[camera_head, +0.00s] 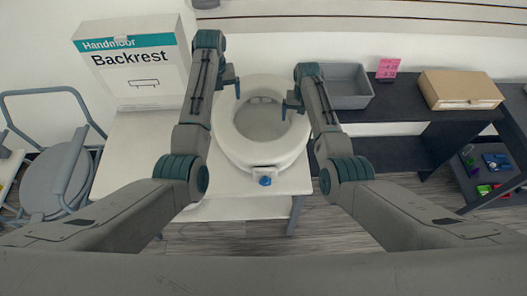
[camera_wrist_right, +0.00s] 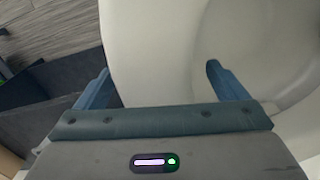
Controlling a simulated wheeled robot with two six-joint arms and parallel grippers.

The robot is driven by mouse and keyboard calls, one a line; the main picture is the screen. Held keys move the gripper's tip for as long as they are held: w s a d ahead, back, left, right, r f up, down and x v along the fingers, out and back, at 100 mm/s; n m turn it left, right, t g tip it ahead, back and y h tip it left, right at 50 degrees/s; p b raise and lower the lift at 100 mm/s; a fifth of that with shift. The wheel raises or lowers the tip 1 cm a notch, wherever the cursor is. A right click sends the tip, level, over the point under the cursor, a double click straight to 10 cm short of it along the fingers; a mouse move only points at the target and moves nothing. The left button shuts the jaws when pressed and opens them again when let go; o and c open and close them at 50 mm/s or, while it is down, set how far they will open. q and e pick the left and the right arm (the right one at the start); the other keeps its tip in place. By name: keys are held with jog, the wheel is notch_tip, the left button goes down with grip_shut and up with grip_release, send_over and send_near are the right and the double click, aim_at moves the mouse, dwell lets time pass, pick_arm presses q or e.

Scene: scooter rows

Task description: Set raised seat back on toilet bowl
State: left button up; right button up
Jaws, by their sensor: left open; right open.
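A white raised toilet seat (camera_head: 237,142) with a blue knob (camera_head: 265,181) on its front lies on a white table (camera_head: 145,137). Through its opening a grey-white inner surface shows; I cannot tell whether a separate bowl is under it. My left gripper (camera_head: 236,88) is open at the seat's back left edge. My right gripper (camera_head: 290,106) is open at its right edge. In the right wrist view the blue fingers of my right gripper (camera_wrist_right: 158,82) straddle the white rim (camera_wrist_right: 150,50), one finger outside and one over the opening. I cannot tell whether they touch it.
A white box marked Backrest (camera_head: 140,75) stands at the table's back left. To the right are a grey bin (camera_head: 348,90), a pink sign (camera_head: 388,68) and a cardboard box (camera_head: 460,90) on a dark shelf (camera_head: 395,108). A grey chair (camera_head: 57,175) stands at left.

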notch_tip(320, 180, up, 10)
jog(key=shift+f, duration=0.15)
pick_arm(q)
jog(key=shift+f, duration=0.1)
pick_arm(e)
jog(key=shift+s+f, duration=0.1)
dwell(0.5)
